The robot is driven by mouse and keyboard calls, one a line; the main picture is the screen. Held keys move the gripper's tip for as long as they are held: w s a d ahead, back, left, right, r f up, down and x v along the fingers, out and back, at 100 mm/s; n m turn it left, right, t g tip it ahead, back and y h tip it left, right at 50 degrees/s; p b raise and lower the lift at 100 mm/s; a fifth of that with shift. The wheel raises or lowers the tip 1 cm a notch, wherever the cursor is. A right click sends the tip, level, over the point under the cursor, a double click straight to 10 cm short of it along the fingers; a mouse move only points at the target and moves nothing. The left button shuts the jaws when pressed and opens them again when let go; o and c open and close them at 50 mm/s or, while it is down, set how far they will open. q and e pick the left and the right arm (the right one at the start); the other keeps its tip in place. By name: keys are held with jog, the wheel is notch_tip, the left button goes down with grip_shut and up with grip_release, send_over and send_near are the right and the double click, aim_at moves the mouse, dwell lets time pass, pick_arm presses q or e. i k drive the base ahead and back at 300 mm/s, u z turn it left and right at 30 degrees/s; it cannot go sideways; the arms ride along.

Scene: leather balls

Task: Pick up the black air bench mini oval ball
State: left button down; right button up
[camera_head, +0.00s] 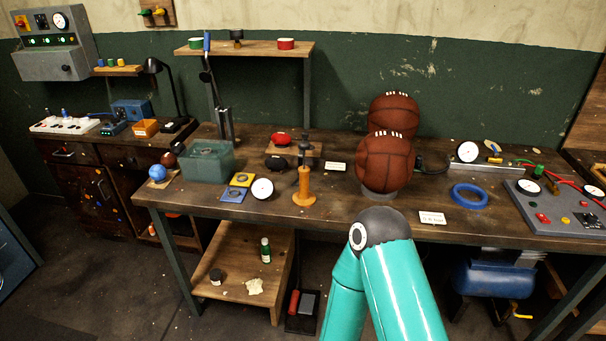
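The black mini oval ball (278,164) lies on the wooden bench top, left of the orange-handled hand pump (304,187). A red mini oval ball (281,139) is just behind it, on a small wooden stand (306,150). The black ball looks dark against the bench, and its underside is hard to make out. Neither of my grippers shows in the head view. Only a teal arm link of mine with a dark joint rises from the bottom, in front of the bench.
Two large brown laced balls (385,162) stand behind my arm. A green translucent box (207,163), a round gauge (262,189) and yellow and blue pads are left of the pump. A blue ring (469,196) and a gauge panel (560,212) are right. A shelf (246,48) stands behind.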

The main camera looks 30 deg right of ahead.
aim_at(274, 162)
jog(key=z, duration=0.35)
jog(key=k, duration=0.1)
jog(key=u, duration=0.15)
jog(key=i, duration=1)
jog(key=z, duration=0.05)
